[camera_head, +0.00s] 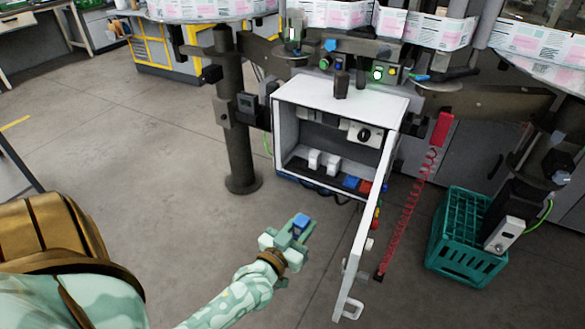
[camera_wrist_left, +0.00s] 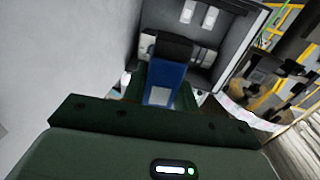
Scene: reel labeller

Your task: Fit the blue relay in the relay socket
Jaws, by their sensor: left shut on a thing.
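My left gripper (camera_head: 297,231) is shut on the blue relay (camera_head: 300,222) in the head view. It holds the relay in the air in front of the open cabinet, apart from it. In the left wrist view the relay (camera_wrist_left: 164,82) is blue with a black end, and it sits between the gripper fingers (camera_wrist_left: 160,98). The white cabinet (camera_head: 340,95) stands with its door open. Inside it, white modules (camera_head: 322,162) and a blue and a red part (camera_head: 351,183) sit in a low row. I cannot tell which spot is the relay socket. My right gripper is not in view.
The open cabinet door (camera_head: 362,245) stands to the right of my left gripper. A red coiled cord (camera_head: 408,220) hangs beyond it, next to a green crate (camera_head: 462,262) on the floor. A dark post (camera_head: 240,150) stands left of the cabinet.

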